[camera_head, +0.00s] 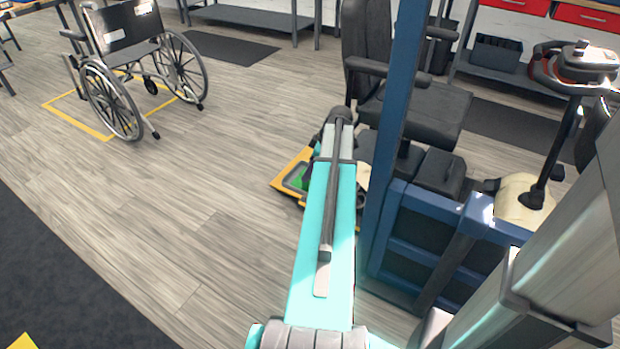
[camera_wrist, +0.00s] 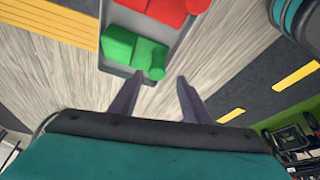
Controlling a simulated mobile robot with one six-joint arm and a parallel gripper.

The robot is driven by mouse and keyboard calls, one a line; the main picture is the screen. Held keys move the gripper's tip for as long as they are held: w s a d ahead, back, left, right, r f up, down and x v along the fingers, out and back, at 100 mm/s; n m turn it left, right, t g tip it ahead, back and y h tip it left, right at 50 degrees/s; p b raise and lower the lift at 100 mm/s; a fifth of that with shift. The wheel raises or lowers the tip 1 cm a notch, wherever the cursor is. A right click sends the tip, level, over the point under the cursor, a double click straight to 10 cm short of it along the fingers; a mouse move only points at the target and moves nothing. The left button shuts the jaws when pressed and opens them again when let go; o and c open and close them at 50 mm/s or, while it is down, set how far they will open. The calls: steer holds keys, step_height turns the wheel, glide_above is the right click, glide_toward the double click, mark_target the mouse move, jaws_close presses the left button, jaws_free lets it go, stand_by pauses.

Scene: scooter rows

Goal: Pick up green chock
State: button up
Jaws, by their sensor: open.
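The green chock (camera_wrist: 125,45) lies in a grey tray (camera_wrist: 172,58) in the wrist view, with a rounded end at its right. In the head view, a small patch of green (camera_head: 299,181) shows beside my arm; the rest is hidden behind the arm. My gripper (camera_wrist: 157,82) is open, its two dark fingers apart with nothing between them. In the wrist view, the fingertips are just below the green chock's rounded end and appear apart from it. In the head view, my gripper is hidden by my arm.
Red chocks (camera_wrist: 165,9) lie beside the green one in the tray. A yellow ribbed strip (camera_wrist: 55,20) is at upper left in the wrist view. The mobility scooter (camera_head: 410,115) stands right of the arm. A wheelchair (camera_head: 135,70) stands at left, with clear floor between.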

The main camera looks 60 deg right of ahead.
mark_target(297, 182)
steer(key=shift+f, duration=0.15)
steer(key=x, duration=0.2)
steer(key=b+x, duration=0.1)
steer(key=shift+w+d+f, duration=0.15)
steer(key=shift+d+f, duration=0.05)
steer(key=shift+d, duration=0.1)
steer(key=shift+x, duration=0.8)
jaws_close()
